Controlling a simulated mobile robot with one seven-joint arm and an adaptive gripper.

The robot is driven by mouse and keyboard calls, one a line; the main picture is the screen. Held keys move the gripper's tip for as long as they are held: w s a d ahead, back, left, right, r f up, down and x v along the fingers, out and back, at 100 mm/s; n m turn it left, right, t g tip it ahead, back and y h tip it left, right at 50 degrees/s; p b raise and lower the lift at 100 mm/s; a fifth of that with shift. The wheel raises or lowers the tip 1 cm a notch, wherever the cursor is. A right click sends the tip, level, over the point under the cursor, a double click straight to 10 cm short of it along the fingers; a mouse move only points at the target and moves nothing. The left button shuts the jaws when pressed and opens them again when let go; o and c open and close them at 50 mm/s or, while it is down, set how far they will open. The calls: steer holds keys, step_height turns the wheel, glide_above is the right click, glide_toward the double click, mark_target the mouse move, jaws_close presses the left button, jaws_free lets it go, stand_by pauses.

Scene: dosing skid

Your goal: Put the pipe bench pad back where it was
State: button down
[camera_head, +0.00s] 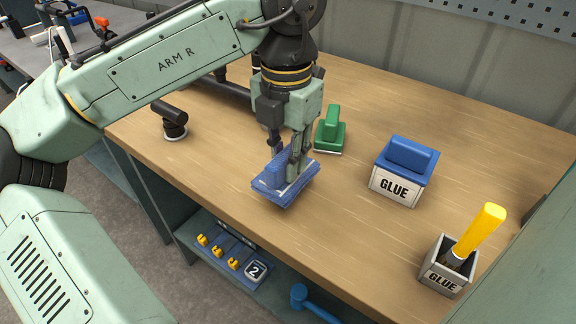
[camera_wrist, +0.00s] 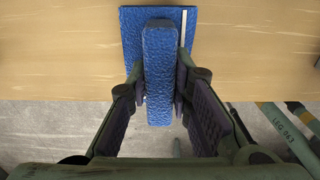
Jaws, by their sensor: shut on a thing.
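A blue pad (camera_head: 306,178) with a rough blue block handle and a pale strip along one side is in my gripper (camera_head: 286,168), over the front part of the wooden bench. My gripper points down and is shut on the handle. In the wrist view the fingers (camera_wrist: 160,78) flank the handle, with the pad's flat plate (camera_wrist: 132,28) beyond it. The pad looks slightly tilted in the head view. I cannot tell whether its underside touches the bench. The fingers hide part of the handle.
The bench (camera_head: 340,225) holds a green-handled pad (camera_head: 331,132), a GLUE box (camera_head: 394,187) with a blue block on top, a GLUE holder (camera_head: 445,270) with a yellow-handled tool, and dark pipe pieces (camera_head: 172,120). A lower shelf holds a blue mallet (camera_head: 305,298). Bare wood lies around the held pad.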

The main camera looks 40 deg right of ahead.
mark_target(288, 151)
steer(key=shift+w+d+f, duration=0.1)
steer(key=shift+d, duration=0.1)
steer(key=shift+f, duration=1.7)
steer(key=shift+f, duration=0.2)
steer(key=c, duration=1.4)
jaws_free()
steer(key=shift+c, duration=0.2)
steer(key=shift+r, duration=0.1)
step_height(288, 151, up, 12)
steer(key=shift+r+p, duration=0.15)
steer(key=shift+p, duration=0.25)
